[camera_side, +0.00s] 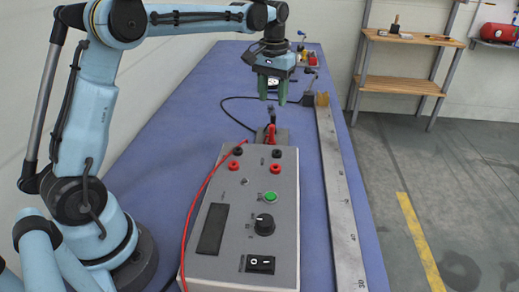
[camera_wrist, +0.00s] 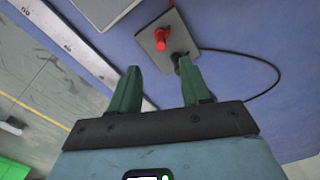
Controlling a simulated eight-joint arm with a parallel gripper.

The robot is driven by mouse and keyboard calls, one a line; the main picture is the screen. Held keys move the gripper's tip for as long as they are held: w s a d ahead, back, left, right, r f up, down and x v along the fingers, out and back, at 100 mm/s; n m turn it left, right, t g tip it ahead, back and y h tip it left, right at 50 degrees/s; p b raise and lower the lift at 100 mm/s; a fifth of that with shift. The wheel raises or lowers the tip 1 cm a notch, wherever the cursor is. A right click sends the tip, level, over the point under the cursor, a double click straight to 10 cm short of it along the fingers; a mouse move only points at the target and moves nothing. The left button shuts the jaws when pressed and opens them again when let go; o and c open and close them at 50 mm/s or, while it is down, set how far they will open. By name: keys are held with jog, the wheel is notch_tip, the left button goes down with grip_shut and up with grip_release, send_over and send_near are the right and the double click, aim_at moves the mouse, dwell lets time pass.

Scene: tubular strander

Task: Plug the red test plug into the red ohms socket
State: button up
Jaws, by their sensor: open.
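The red test plug (camera_side: 271,133) stands in a grey holder plate (camera_side: 283,137) behind the meter box. In the wrist view the red plug (camera_wrist: 161,38) shows beyond my fingertips, near the top. A black plug (camera_side: 270,112) with a black cable is beside it. My gripper (camera_side: 272,102) is open and empty above the holder, pointing down; its green fingers also show in the wrist view (camera_wrist: 158,66). The box top has two red sockets, a left one (camera_side: 250,167) and a right one (camera_side: 275,168); I cannot read which is ohms.
The grey meter box (camera_side: 285,210) carries two black sockets, a green button (camera_side: 271,197), a knob (camera_side: 264,224) and a rocker switch (camera_side: 260,264). A red lead (camera_side: 200,195) runs along its left side. A long metal ruler bar (camera_side: 338,190) lies to the right.

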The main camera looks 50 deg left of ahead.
aim_at(272, 126)
notch_tip(272, 126, down, 12)
jog(key=shift+w+a+f, duration=0.1)
jog(key=shift+a+f, duration=0.05)
dwell(0.6)
grip_shut()
